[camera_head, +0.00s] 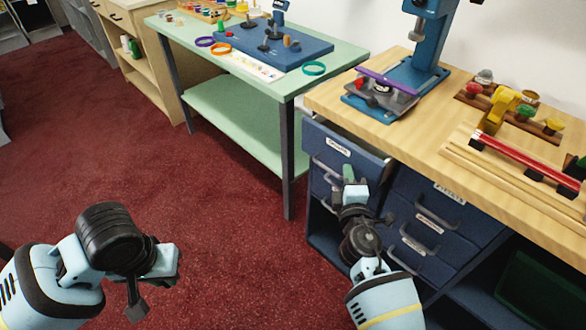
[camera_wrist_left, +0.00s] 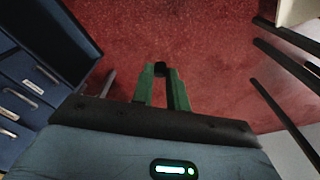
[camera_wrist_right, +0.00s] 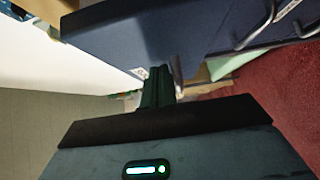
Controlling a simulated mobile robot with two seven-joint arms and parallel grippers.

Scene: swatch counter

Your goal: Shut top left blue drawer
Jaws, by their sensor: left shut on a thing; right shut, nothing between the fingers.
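The top left blue drawer (camera_head: 337,149), with a white label and a grey handle, sits under the wooden counter and stands out from the cabinet. My right gripper (camera_head: 349,174) is shut and empty, close in front of this drawer's face near its right part; I cannot tell whether it touches. In the right wrist view, my fingers (camera_wrist_right: 157,86) are together beside a blue drawer front (camera_wrist_right: 160,30) and its label. My left gripper (camera_head: 137,303) is low over the carpet at left, well away from the drawers. Its fingers (camera_wrist_left: 162,85) are shut on a small dark thing (camera_wrist_left: 160,68).
More blue drawers (camera_head: 430,220) lie to the right and below, with handles. The wooden counter (camera_head: 410,135) above carries a blue press stand (camera_head: 418,75) and coloured tools. A green table (camera_head: 240,115) stands at left. Red carpet (camera_head: 210,240) is open between.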

